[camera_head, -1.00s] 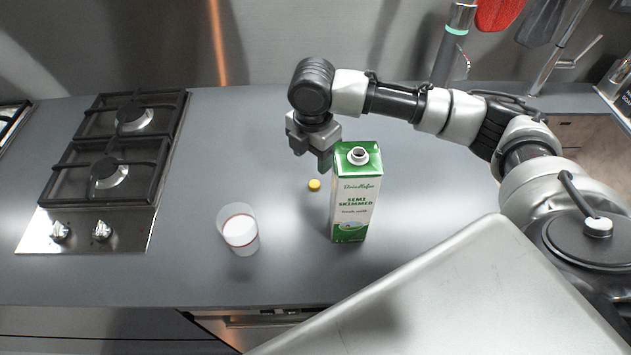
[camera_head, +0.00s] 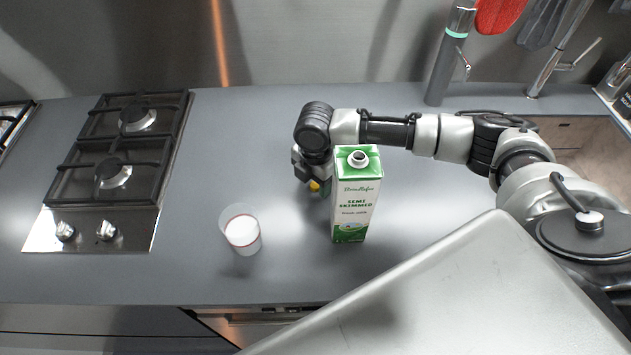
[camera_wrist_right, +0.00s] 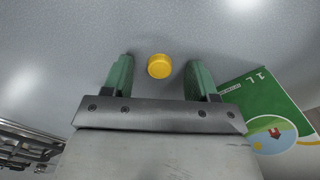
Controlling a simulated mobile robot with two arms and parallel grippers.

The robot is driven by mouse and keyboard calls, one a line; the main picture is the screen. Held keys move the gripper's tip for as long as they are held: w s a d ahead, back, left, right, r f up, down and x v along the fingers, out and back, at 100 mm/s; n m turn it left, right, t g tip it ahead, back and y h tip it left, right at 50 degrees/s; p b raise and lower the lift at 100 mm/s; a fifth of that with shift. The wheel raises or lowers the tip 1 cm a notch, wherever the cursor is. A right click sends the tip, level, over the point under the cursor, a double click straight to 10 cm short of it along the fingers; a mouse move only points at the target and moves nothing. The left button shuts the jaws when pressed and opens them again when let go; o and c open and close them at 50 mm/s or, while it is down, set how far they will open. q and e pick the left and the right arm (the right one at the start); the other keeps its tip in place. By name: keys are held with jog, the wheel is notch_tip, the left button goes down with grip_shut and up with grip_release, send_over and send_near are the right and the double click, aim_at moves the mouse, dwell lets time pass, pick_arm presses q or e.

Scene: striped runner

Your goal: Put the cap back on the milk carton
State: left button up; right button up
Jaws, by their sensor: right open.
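The milk carton (camera_head: 354,205) stands upright on the counter, green and white, with its round spout (camera_head: 358,158) uncapped. The yellow cap (camera_head: 315,185) lies on the counter just left of the carton, partly hidden by my right gripper (camera_head: 312,183). In the right wrist view the cap (camera_wrist_right: 159,66) sits between and a little beyond the two green fingertips, touching neither. The right gripper (camera_wrist_right: 160,75) is open and low over the counter, close to the carton (camera_wrist_right: 266,112), which shows at the right of that view. My left gripper is not in view.
A glass with milk in it (camera_head: 242,233) stands left of the carton near the counter's front. A gas hob (camera_head: 110,170) is at the left. The tap (camera_head: 562,66) is at the back right. The counter between hob and glass is clear.

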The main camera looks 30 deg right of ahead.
jog(key=shift+f, duration=0.15)
jog(key=c, duration=1)
notch_tip(320, 180, up, 10)
jog(key=b, duration=0.1)
dwell(0.4)
